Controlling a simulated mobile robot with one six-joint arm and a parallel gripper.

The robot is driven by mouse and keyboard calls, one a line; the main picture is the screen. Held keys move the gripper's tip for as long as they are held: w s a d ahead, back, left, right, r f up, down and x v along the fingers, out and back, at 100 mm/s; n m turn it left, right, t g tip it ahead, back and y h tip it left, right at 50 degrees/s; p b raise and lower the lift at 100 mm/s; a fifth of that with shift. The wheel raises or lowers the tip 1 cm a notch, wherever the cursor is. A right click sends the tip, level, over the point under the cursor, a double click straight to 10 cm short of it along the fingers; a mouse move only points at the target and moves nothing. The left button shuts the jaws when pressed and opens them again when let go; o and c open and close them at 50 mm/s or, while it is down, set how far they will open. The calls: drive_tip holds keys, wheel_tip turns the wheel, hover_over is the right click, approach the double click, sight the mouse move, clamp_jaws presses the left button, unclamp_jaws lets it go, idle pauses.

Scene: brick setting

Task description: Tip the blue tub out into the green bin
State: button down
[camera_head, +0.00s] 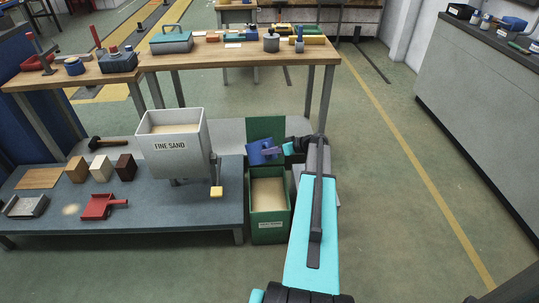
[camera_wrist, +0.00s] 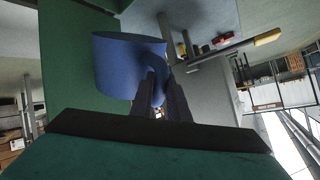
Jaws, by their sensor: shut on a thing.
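The blue tub (camera_head: 260,153) is held above the green bin and looks tilted in the head view. My gripper (camera_head: 283,150) is shut on the tub's handle, at the tub's right side. The wrist view shows the tub (camera_wrist: 122,68) beyond my gripper (camera_wrist: 160,100), with its handle between the fingers. I cannot make out what is inside the tub. The green bin (camera_head: 269,230) stands on the floor below, its green lid (camera_head: 265,128) upright behind it. Pale sand-coloured material shows inside the bin.
A grey hopper labelled FINE SAND (camera_head: 172,150) stands on the low blue-grey bench (camera_head: 150,222) left of the bin. A red scoop (camera_head: 98,206), a metal scoop (camera_head: 25,206) and several blocks lie there. A wooden workbench (camera_head: 220,50) stands behind. Floor is clear at right.

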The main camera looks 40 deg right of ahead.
drive_tip(key=shift+n+t+b, duration=0.4)
drive_tip(key=shift+t+b, duration=0.7)
drive_tip(key=shift+b, duration=0.1)
drive_tip(key=shift+r+t, duration=0.3)
drive_tip(key=shift+r, duration=0.05)
drive_tip(key=shift+f+b, duration=0.1)
drive_tip(key=shift+b, duration=0.3)
drive_tip(key=shift+n+t+b, duration=0.4)
drive_tip(key=shift+t+b, duration=0.1)
drive_tip(key=shift+b, duration=0.15)
drive_tip(key=r+n+t+b, duration=0.1)
drive_tip(key=t+b, duration=0.1)
drive_tip(key=b, duration=0.1)
drive_tip(key=shift+r, duration=0.15)
drive_tip(key=shift+r+n+t+b, duration=0.4)
drive_tip(key=shift+b, duration=0.15)
